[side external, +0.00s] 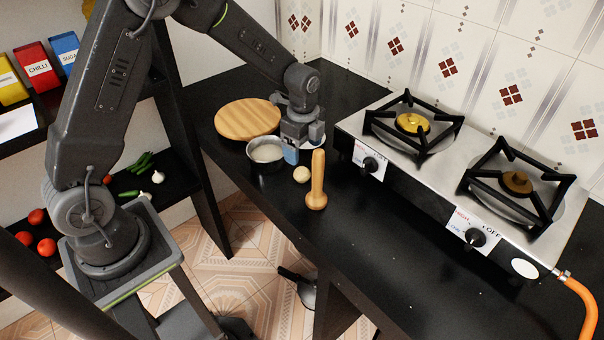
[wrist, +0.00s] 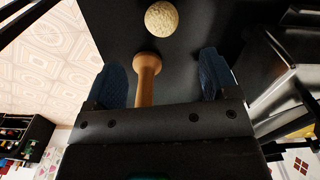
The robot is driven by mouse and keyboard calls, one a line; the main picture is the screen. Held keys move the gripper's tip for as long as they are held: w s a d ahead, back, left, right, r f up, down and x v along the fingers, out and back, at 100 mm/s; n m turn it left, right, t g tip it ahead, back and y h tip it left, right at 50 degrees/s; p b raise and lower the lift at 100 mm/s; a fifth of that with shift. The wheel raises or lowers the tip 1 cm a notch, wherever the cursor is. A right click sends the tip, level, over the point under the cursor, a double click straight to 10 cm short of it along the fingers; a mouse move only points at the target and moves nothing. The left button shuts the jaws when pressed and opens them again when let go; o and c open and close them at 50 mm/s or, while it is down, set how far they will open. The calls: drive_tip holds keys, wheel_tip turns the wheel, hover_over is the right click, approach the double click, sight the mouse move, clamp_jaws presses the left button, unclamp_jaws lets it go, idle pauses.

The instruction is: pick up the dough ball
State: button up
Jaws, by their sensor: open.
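The dough ball (side external: 301,174) is small, round and pale, and sits on the black counter between the metal bowl and the rolling pin. In the wrist view the dough ball (wrist: 162,18) is near the top, beyond my fingertips. My gripper (side external: 291,152) is over the counter beside the bowl, just behind the ball and apart from it.
A wooden rolling pin (side external: 317,182) stands upright right of the ball. A metal bowl (side external: 266,156) with pale contents is to the left. A round wooden board (side external: 247,119) lies behind the bowl. A two-burner stove (side external: 393,165) is on the right. The front counter is clear.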

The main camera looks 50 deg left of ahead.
sight(303, 174)
drive_tip(key=f, duration=0.8)
drive_tip(key=shift+w+a+f, duration=0.15)
drive_tip(key=shift+a+f, duration=0.1)
drive_tip(key=shift+f, duration=0.05)
drive_tip(key=shift+c, duration=0.2)
drive_tip(key=c, duration=1)
drive_tip(key=shift+o, duration=0.2)
drive_tip(key=shift+r, duration=0.15)
wheel_tip(303, 174, up, 4)
drive_tip(key=shift+r, duration=0.2)
drive_tip(key=s+a+r, duration=0.5)
drive_tip(key=a+r, duration=0.1)
drive_tip(key=a, duration=0.4)
drive_tip(key=shift+s+r, duration=0.2)
drive_tip(key=shift+s, duration=0.2)
drive_tip(key=shift+a, duration=0.1)
